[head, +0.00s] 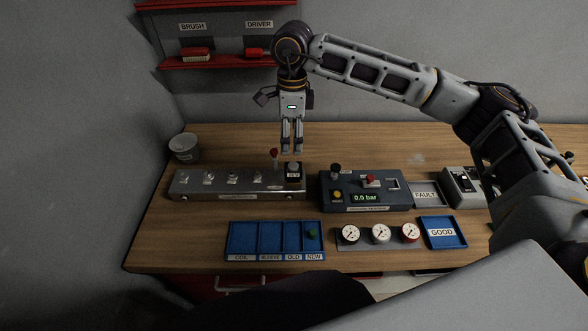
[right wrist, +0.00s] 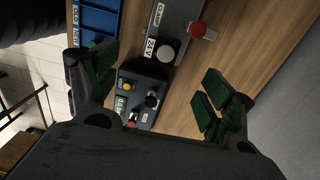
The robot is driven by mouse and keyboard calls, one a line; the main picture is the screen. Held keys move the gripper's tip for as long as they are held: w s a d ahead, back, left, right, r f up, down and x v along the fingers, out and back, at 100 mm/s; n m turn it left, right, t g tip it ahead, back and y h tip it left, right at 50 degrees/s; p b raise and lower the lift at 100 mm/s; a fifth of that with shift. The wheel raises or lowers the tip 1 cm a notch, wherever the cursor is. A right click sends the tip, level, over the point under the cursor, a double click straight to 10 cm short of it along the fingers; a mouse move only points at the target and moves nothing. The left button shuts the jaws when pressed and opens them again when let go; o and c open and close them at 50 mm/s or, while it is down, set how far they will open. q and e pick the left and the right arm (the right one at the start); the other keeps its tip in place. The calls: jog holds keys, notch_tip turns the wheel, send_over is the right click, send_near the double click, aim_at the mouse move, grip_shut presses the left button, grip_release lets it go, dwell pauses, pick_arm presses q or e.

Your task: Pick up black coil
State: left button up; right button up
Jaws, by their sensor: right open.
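A small black block labelled 24V (head: 293,183), with a round grey top, sits at the right end of the metal bench fixture (head: 215,192); I take it for the black coil. In the right wrist view the block (right wrist: 177,38) shows with its grey round top, above the space between the fingers. My right gripper (head: 291,151) points down just above and behind it, open and empty. In the right wrist view its green-padded fingers (right wrist: 158,88) are spread wide, with nothing between them. The left gripper is out of view.
A red-topped lever (head: 274,156) stands close left of the block. The dark pressure box (head: 365,203) reading 0.0 bar is close right. In front are a blue compartment tray (head: 242,225), gauges (head: 380,233) and a GOOD tray (head: 458,246). A grey cup (head: 184,150) stands far left.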

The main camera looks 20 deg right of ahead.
aim_at(292, 167)
jog(key=shift+d, duration=0.15)
jog(key=shift+f, duration=0.15)
jog(key=shift+f+p, duration=0.75)
jog(key=shift+f, duration=3.45)
jog(key=shift+f+p, duration=0.85)
jog(key=shift+f, duration=0.6)
jog(key=shift+w+f, duration=0.1)
jog(key=shift+f, duration=1.05)
